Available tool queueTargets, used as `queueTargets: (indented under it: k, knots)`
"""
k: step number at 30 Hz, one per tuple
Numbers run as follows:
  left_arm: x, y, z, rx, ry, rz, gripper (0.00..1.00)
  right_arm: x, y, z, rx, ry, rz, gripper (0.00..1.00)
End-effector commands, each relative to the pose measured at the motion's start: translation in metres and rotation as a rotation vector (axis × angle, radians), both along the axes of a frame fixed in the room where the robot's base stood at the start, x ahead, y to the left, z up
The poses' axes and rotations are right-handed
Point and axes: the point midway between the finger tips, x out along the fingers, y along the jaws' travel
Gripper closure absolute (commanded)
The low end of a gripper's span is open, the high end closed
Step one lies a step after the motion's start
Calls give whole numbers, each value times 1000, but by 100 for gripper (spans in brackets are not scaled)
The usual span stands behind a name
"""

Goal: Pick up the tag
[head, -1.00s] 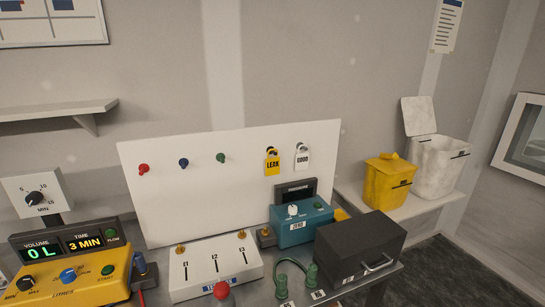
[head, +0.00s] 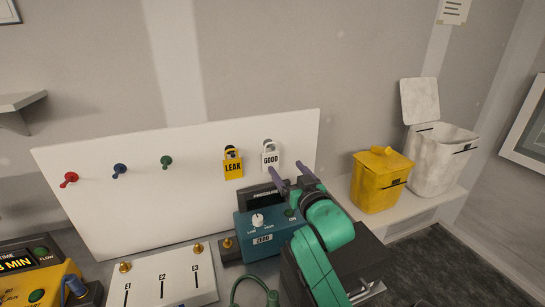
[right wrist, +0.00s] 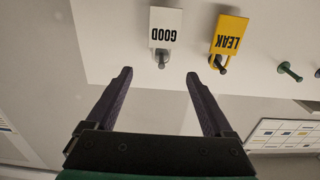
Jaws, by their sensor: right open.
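Two tags hang on pegs on the white upright board. The yellow LEAK tag (head: 233,168) is on the left and the white GOOD tag (head: 270,158) is on the right. My right gripper (head: 288,172) is open and empty, just to the lower right of the GOOD tag in the head view. In the right wrist view, the GOOD tag (right wrist: 166,26) appears upside down beyond the open fingers (right wrist: 160,75), nearly centred between them. The LEAK tag (right wrist: 229,36) is to its right there. No contact with either tag shows. My left gripper is not in view.
The white board (head: 130,190) also carries red (head: 68,179), blue (head: 119,170) and green (head: 166,162) pegs. Below it stand a teal box (head: 262,236) and a white switch panel (head: 160,281). A yellow bin (head: 380,182) and a white bin (head: 438,160) stand at right.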

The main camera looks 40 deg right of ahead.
Motion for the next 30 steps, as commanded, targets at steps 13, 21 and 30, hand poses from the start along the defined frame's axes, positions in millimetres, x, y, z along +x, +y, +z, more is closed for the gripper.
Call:
queueTargets:
  k: [13, 21, 30]
  knots:
    - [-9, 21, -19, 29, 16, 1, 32, 79, -31, -3, -1, 0, -2, 14]
    - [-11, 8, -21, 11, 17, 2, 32, 98, -37, -2, 1, 4, 0, 14]
    - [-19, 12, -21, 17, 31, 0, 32, 98, -36, -2, 1, 4, 0, 100]
